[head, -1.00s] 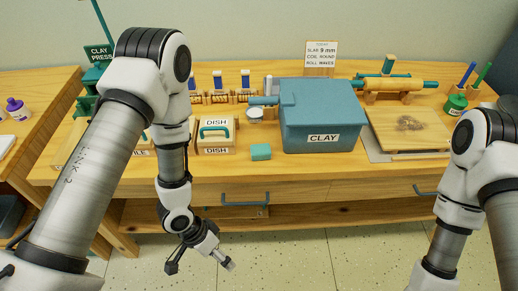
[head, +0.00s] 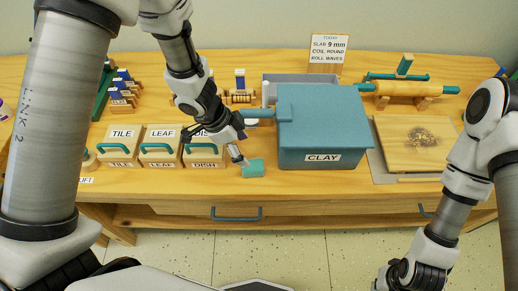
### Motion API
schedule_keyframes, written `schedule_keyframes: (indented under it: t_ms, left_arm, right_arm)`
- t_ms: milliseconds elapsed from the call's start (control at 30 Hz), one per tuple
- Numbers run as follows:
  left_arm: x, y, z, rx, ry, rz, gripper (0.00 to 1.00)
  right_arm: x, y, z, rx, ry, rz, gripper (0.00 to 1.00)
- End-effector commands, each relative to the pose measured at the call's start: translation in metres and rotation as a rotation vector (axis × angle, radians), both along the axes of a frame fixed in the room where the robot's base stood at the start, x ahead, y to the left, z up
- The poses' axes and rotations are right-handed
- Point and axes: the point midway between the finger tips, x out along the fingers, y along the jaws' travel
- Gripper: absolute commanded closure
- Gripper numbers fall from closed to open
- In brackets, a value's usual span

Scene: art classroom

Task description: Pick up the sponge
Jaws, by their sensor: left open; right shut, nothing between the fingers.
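The sponge (head: 254,169) is a small teal block on the wooden table, just left of the blue clay bin. My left gripper (head: 219,146) is open above the table, behind and left of the sponge. One finger's pale tip reaches down to the sponge's rear left edge; I cannot tell whether it touches. The other finger is over the dish box, left of the sponge, so the sponge is not between the fingers. My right arm is at the lower right, with its gripper out of view.
The clay bin (head: 322,135) stands close to the sponge's right. Boxes labelled tile (head: 119,163), leaf (head: 160,163) and dish (head: 203,163), with teal handles, stand to its left. A wooden board (head: 412,150) lies at the right. The table between sponge and front edge is clear.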

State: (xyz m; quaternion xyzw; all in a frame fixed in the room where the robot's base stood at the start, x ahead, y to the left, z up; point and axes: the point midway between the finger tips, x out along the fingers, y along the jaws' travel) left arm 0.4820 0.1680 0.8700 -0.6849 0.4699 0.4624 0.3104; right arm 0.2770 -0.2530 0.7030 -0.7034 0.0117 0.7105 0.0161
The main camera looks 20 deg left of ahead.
Motion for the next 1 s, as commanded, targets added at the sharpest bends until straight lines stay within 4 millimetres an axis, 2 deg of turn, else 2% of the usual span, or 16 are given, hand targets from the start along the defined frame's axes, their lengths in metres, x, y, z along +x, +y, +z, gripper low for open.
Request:
schedule_keyframes:
  t_ms: [33, 400, 667, 800, 833, 1000]
  left_arm:
    - [0.000, -0.003, -0.011, 0.002, 0.004, -0.003, 0.24]
    - [0.005, -0.028, -0.062, 0.001, 0.003, -0.001, 0.24]
    - [0.006, -0.031, -0.065, -0.001, 0.002, 0.000, 0.24]
    - [0.006, -0.030, -0.065, -0.001, 0.002, 0.000, 0.68]
    - [0.006, -0.030, -0.065, 0.000, 0.002, 0.000, 0.72]
    - [0.006, -0.030, -0.065, 0.000, 0.002, 0.000, 0.72]
  right_arm:
    - [-0.001, 0.000, -0.007, 0.000, 0.002, 0.000, 1.00]
    - [-0.001, 0.000, -0.024, 0.000, 0.002, 0.000, 1.00]
    - [-0.001, 0.000, -0.023, 0.000, 0.002, 0.000, 1.00]
    - [-0.001, 0.000, -0.023, 0.000, 0.002, 0.000, 1.00]
    - [-0.001, 0.000, -0.023, 0.000, 0.002, 0.000, 1.00]
    - [-0.001, 0.000, -0.023, 0.000, 0.002, 0.000, 1.00]
